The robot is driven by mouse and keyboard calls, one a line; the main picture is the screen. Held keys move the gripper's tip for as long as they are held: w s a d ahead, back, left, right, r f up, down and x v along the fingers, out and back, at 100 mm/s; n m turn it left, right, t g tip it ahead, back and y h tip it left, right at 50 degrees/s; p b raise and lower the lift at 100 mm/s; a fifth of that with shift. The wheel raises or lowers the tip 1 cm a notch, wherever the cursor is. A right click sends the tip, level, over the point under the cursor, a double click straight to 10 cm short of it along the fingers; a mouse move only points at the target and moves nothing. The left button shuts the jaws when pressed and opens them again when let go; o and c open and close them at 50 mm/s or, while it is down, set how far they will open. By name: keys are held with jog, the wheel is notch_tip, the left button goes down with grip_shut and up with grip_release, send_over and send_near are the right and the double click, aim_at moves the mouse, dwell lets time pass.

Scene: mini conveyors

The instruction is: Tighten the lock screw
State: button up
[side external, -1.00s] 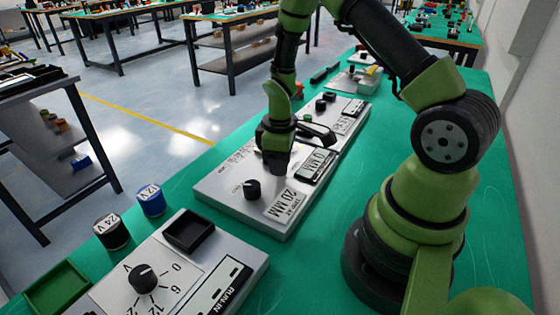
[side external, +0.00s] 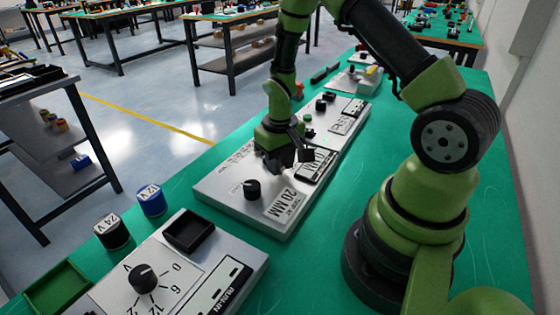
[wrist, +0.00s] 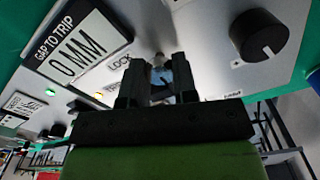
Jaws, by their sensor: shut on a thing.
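The lock screw (wrist: 160,73) shows only as a small pale metallic piece between my fingertips, beside the printed LOCK label (wrist: 118,67) in the wrist view. Most of it is hidden by the fingers. My gripper (wrist: 158,77) is shut on it, close over the grey panel. In the side external view my gripper (side external: 279,166) is down at the middle of the grey conveyor panel (side external: 225,205), and the screw is hidden there. The display reading GAP TO TRIP 0 MM (wrist: 80,48) is beside the gripper.
A black knob (wrist: 258,36) stands on the same panel, near my gripper; it also shows in the side external view (side external: 252,189). A lit green lamp (wrist: 50,92) is beyond the display. A second panel with a voltage dial (side external: 143,277) and two labelled cylinders, 24 V (side external: 111,232) and 12 V (side external: 151,200), is nearer the camera.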

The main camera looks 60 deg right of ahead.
dwell(0.3)
jog(key=o, duration=0.9)
notch_tip(320, 180, up, 9)
jog(key=shift+r, duration=0.5)
